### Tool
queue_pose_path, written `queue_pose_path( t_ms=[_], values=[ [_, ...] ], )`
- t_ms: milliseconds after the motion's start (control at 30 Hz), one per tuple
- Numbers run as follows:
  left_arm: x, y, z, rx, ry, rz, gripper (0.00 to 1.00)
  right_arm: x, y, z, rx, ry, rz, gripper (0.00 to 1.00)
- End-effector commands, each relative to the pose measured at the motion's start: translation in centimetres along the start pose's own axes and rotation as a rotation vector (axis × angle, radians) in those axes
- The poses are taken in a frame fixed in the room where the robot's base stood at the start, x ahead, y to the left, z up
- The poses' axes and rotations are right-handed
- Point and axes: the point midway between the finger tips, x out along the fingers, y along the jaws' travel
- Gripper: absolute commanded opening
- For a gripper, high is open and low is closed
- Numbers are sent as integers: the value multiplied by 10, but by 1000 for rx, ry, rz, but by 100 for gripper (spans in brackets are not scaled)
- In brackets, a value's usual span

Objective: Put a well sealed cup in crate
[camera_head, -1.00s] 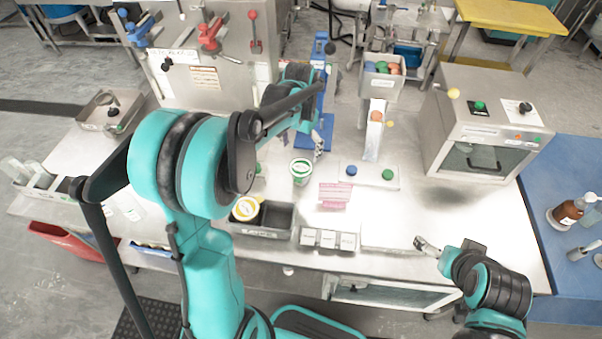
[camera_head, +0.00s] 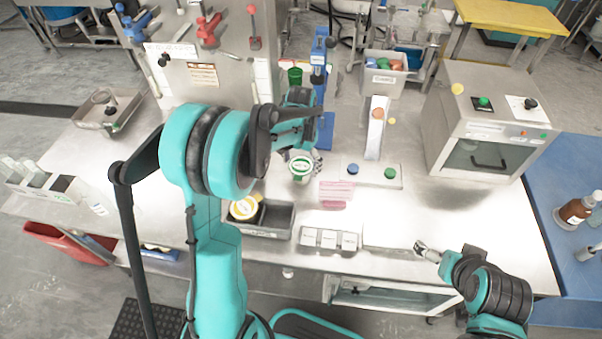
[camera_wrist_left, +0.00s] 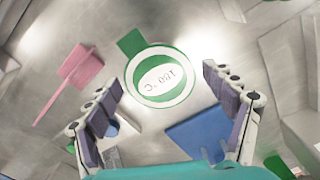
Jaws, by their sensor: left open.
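A white cup (camera_head: 300,170) with a green-rimmed lid stands upright on the steel table. In the left wrist view its round lid (camera_wrist_left: 160,78) faces the camera, with "100°C" printed on it. My left gripper (camera_head: 315,158) is right by the cup, partly hidden behind my own arm. In the wrist view its open fingers lie on either side of the lid, apart from it. The dark grey crate (camera_head: 277,217) is at the table's front, with a yellow-rimmed cup (camera_head: 243,208) in its left part. My right gripper (camera_head: 427,252) is over the front right of the table; its jaw opening is unclear.
A panel with a blue button (camera_head: 353,169) and a green button (camera_head: 390,173) is farther right. A blue stand (camera_head: 319,70) rises behind. White blocks (camera_head: 328,239) sit right of the crate.

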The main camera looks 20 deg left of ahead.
Motion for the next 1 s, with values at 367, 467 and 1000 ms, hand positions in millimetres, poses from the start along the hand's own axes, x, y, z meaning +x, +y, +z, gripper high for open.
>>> queue_pose_path(
  t_ms=[367, 467, 1000],
  values=[
    [0, 0, 0, 0, 0, 0, 9, 0, 0, 0, 0, 0, 0, 100],
    [0, 0, 0, 0, 0, 0, 9, 0, 0, 0, 0, 0, 0, 100],
    [-50, 0, 0, 0, 0, 0, 2, -16, 0, -12, 0, 0, 0, 100]
  ],
)
